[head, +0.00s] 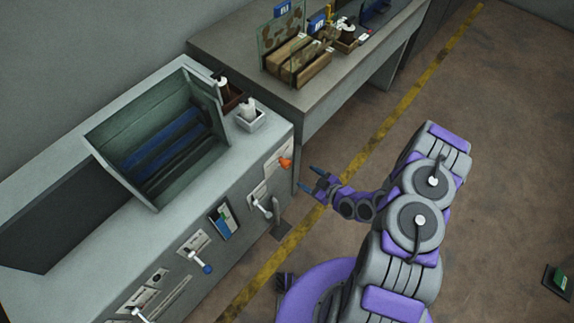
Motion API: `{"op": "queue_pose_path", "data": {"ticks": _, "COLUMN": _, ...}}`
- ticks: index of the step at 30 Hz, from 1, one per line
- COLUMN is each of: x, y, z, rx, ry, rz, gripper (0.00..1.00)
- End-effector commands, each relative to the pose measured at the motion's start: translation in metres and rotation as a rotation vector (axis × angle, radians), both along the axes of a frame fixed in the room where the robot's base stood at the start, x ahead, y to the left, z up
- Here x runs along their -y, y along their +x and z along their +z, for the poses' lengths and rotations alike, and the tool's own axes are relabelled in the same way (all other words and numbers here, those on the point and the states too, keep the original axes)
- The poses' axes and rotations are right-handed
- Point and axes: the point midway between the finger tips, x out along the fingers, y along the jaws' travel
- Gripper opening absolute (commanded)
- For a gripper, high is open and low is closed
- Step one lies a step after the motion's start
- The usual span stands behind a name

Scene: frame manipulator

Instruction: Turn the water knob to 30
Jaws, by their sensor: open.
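An orange knob (285,162) sits on a pale panel at the right end of the grey cabinet's front. It may be the water knob, but its label and any scale marks are too small to read. My gripper (307,178) is open, with two blue fingers pointing left toward this knob. The gripper is just right of the knob in the picture, apart from it, with nothing between its fingers.
The cabinet front also has a white lever (262,209), a blue-tipped handle (205,267) and a small screen (223,221). An open bin (108,142) and small bottles stand on top. A workbench (228,42) is behind.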

Motion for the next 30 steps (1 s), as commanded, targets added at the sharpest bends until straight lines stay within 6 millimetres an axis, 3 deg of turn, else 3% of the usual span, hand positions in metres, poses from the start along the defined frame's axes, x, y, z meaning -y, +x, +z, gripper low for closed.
{"op": "queue_pose_path", "data": {"ticks": 21, "x": -0.064, "y": 0.061, "z": -0.036, "rx": 0.004, "ry": -0.002, "rz": 0.003, "gripper": 0.69}}
{"op": "queue_pose_path", "data": {"ticks": 30, "x": -0.082, "y": 0.079, "z": -0.046, "rx": 0.001, "ry": 0.0, "rz": 0.001, "gripper": 0.69}}
